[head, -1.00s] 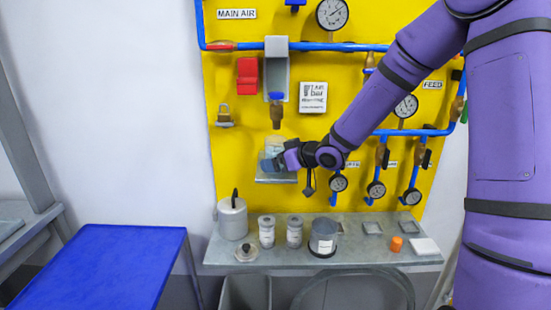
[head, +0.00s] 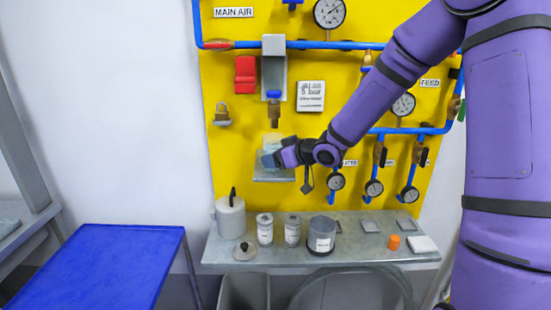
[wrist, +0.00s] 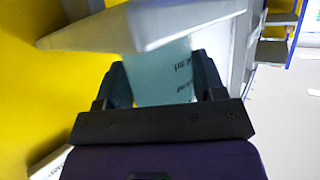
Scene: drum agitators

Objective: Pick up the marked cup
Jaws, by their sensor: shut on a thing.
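The marked cup (wrist: 160,75) is a translucent pale teal vessel with dark print on its side in the wrist view. My gripper (wrist: 160,88) is shut on it, with one dark finger on each side. In the head view the cup (head: 270,146) shows as a pale blue patch at the tip of my gripper (head: 272,158), partly hidden by it. The cup is at a small grey shelf (head: 272,176) on the yellow panel, below a brass valve with a blue top (head: 274,108). I cannot tell whether its base touches the shelf.
A grey bench (head: 225,255) below carries a lidded can (head: 230,220), two pale jars (head: 265,230), a dark grey pot (head: 321,236) and an orange cap (head: 394,242). Blue pipes and gauges (head: 374,188) line the panel. A blue table (head: 100,265) at left is bare.

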